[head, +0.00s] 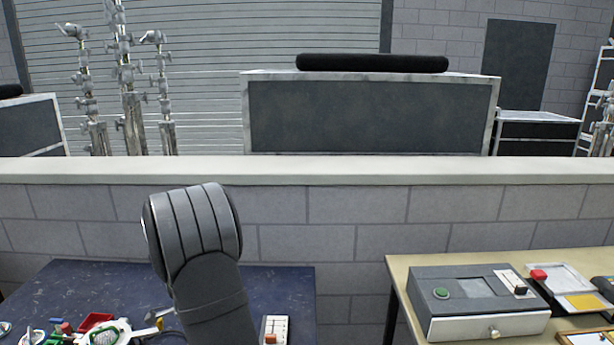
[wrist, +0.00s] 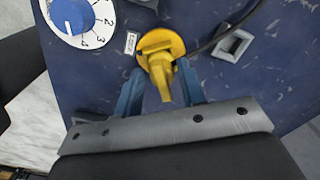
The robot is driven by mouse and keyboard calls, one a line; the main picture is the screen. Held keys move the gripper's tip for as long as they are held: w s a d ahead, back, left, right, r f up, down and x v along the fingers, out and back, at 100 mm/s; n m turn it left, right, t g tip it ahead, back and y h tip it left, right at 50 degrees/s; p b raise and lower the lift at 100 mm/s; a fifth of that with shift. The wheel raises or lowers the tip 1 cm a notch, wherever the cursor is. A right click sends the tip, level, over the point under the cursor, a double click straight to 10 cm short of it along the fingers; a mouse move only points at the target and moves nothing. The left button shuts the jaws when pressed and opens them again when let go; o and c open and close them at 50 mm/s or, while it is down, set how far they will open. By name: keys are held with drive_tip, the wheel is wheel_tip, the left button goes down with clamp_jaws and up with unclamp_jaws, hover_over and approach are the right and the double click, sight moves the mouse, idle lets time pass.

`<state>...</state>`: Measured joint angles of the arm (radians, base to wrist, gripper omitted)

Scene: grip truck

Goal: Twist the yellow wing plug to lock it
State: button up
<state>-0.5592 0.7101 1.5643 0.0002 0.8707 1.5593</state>
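The yellow wing plug (wrist: 162,62) is near the top middle of the wrist view, with a round flange against a scuffed dark blue surface and a wing pointing toward my gripper. My gripper (wrist: 160,84) has its two blue fingers apart, one on each side of the wing. A gap shows between the left finger and the wing; the right finger is closer, and I cannot tell whether it touches. In the head view my arm hides the fingers, and I cannot make out the plug for certain.
In the wrist view, a white numbered dial with a blue knob (wrist: 72,14) is left of the plug. A black cable (wrist: 215,38) and a grey square socket (wrist: 234,45) are to the right. In the head view, a grey box (head: 470,300) stands on the right table.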

drive_tip(key=shift+r, duration=3.7)
wheel_tip(320, 180, down, 7)
drive_tip(key=shift+f, duration=0.3)
